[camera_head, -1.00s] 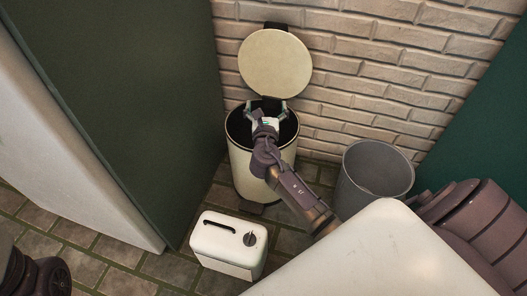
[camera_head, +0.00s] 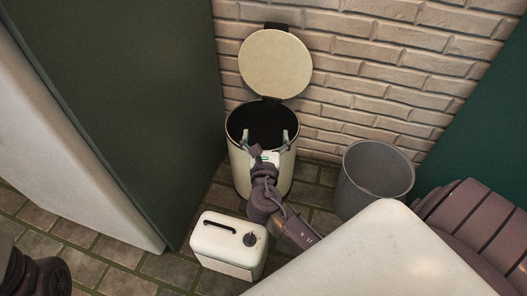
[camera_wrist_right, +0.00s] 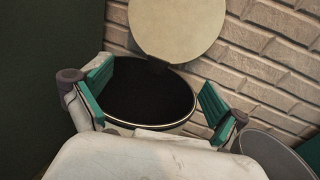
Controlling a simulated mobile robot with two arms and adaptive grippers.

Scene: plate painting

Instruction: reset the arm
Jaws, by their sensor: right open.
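My right gripper (camera_head: 270,141) is open and empty at the front of the cream pedal bin (camera_head: 241,172). Its fingertips overlap the bin's opening in the head view. In the right wrist view, the two green finger pads (camera_wrist_right: 155,97) are spread wide on either side of the dark bin opening (camera_wrist_right: 150,93). The bin's inside is too dark to make out. My left gripper is not in view; only a dark part of my left arm shows at the bottom left.
The bin's round lid (camera_head: 275,63) stands open against the brick wall (camera_head: 400,70). A grey bucket (camera_head: 374,176) stands to the right. A green panel (camera_head: 130,110) bounds the left.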

